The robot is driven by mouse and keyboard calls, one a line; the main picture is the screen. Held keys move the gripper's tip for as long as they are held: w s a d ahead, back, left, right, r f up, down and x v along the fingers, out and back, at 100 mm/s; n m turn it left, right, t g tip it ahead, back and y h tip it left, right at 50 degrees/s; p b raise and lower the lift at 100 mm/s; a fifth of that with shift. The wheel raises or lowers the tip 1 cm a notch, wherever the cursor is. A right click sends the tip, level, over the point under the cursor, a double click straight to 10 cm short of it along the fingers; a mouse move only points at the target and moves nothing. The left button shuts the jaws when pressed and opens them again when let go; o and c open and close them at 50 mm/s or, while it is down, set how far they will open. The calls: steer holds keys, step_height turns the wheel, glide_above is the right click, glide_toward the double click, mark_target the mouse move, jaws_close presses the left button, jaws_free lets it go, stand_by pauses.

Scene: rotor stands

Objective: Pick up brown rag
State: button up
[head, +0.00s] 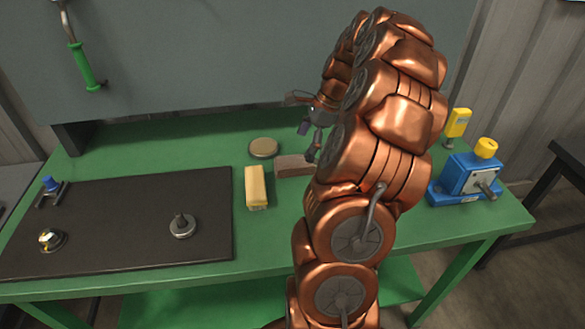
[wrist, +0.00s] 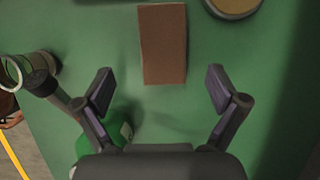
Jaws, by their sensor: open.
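The brown rag (head: 293,166) lies flat on the green table in the head view, just right of a yellow block and partly hidden by my arm. In the wrist view the rag (wrist: 162,44) is a brown rectangle, upper middle, ahead of the fingertips and between their lines. My gripper (wrist: 160,92) is open and empty, with one finger on each side and the rag not between the tips. In the head view my gripper (head: 309,139) hangs above the table near the rag, partly hidden by my copper arm.
A yellow block (head: 256,187) and a round tin (head: 263,148) sit close to the rag. A dark mat (head: 120,215) with small metal parts covers the table's left. A blue device (head: 466,177) and a yellow item (head: 457,123) stand at the right.

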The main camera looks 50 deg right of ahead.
mark_target(296, 162)
steer(key=shift+p+x, duration=1.2)
steer(key=shift+x, duration=2.35)
steer(key=shift+w+d, duration=0.1)
steer(key=shift+d, duration=0.05)
steer(key=shift+c, duration=0.4)
steer(key=c, duration=1.1)
